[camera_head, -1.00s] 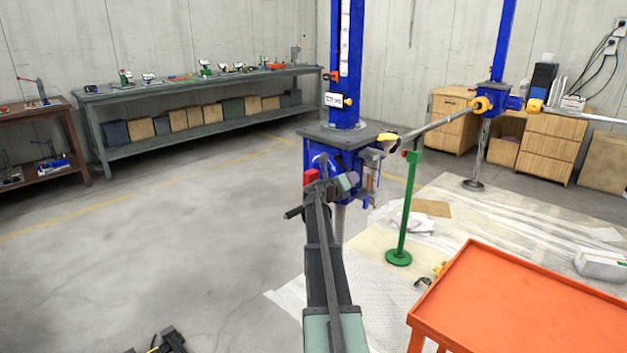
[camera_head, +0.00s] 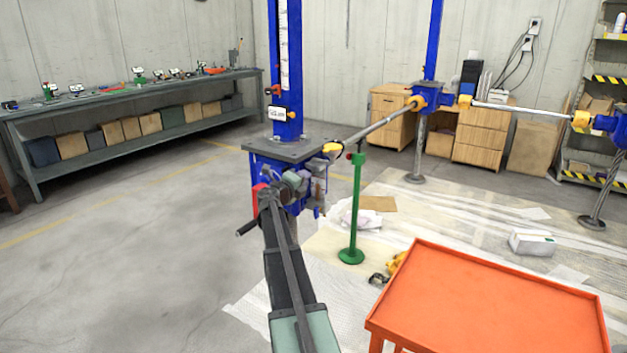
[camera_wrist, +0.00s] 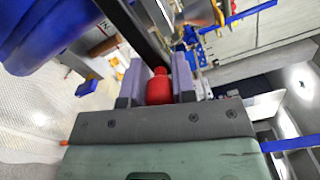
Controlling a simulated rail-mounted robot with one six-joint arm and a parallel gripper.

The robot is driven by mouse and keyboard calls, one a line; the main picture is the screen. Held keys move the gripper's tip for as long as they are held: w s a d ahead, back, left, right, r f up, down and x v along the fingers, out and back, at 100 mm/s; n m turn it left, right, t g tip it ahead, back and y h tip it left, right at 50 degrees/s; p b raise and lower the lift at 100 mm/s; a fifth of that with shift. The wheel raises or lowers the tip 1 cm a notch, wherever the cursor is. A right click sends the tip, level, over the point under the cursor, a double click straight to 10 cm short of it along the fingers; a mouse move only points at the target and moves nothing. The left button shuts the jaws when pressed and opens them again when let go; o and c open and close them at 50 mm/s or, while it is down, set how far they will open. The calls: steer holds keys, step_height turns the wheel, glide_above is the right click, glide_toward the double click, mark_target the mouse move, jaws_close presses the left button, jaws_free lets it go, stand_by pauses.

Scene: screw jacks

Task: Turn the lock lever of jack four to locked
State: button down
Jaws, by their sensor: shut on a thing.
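In the head view, the nearest jack has a blue body (camera_head: 263,170), a grey top plate (camera_head: 290,148) and a tall blue column with a small white label (camera_head: 278,113) too small to read. My gripper (camera_head: 292,186) is at the front of this jack's body and hides part of it. In the wrist view, my gripper (camera_wrist: 157,84) has its two grey-purple fingers on either side of a red knob (camera_wrist: 159,90) and is shut on it. The rest of the lever is hidden, so its position cannot be told.
A green stand (camera_head: 356,210) supports the shaft (camera_head: 385,123) to the right of the jack. An orange cart (camera_head: 490,300) stands at the front right. A workbench (camera_head: 140,98) is along the back left wall. The floor to the left is clear.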

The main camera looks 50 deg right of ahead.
steer(key=shift+w+d+r, duration=0.1)
steer(key=shift+w+r, duration=0.05)
steer(key=shift+w, duration=0.05)
steer(key=c, duration=1)
jaws_free()
steer(key=shift+s, duration=0.1)
steer(key=shift+a, duration=0.2)
steer(key=a, duration=0.7)
steer(key=s+a, duration=0.1)
steer(key=a, duration=0.2)
steer(key=shift+a, duration=0.25)
